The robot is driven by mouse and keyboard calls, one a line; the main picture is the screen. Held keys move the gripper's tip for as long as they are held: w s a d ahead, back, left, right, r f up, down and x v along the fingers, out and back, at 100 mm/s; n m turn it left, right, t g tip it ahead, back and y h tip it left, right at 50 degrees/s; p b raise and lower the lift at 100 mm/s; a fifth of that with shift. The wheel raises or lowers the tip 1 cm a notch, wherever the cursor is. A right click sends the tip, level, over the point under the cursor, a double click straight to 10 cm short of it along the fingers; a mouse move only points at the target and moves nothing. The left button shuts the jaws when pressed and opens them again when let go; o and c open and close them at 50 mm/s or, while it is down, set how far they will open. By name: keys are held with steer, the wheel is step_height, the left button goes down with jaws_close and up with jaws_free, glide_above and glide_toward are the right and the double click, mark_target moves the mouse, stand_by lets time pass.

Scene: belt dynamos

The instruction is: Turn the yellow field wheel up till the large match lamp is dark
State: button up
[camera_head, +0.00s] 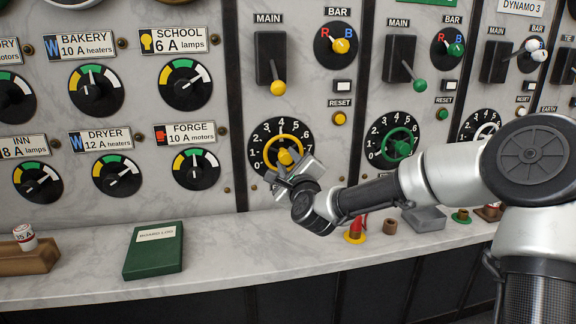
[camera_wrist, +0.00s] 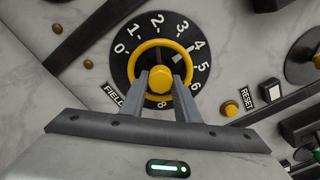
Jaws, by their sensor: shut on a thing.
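The yellow field wheel (camera_head: 268,140) is a ring with a central knob, set on a black dial numbered from 0 upward on the marble panel. My gripper (camera_head: 290,167) is at the wheel's centre. In the wrist view my gripper (camera_wrist: 160,82) has its two fingers closed on either side of the yellow hub of the field wheel (camera_wrist: 142,46). A white pointer mark on the dial lies near 4 in the wrist view. The large match lamp cannot be made out in either view.
A yellow MAIN lever (camera_head: 278,88) and a yellow BAR knob (camera_head: 341,46) sit above, with a yellow RESET button (camera_head: 339,118) to the right. A green field wheel (camera_head: 402,146) is further right. A green book (camera_head: 154,250) lies on the marble ledge (camera_head: 220,262).

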steer(key=shift+m, duration=0.4)
steer(key=o, duration=1.1)
steer(key=shift+c, duration=0.2)
steer(key=p+v, duration=0.3)
steer(key=v, duration=1.4)
steer(key=shift+s, duration=0.2)
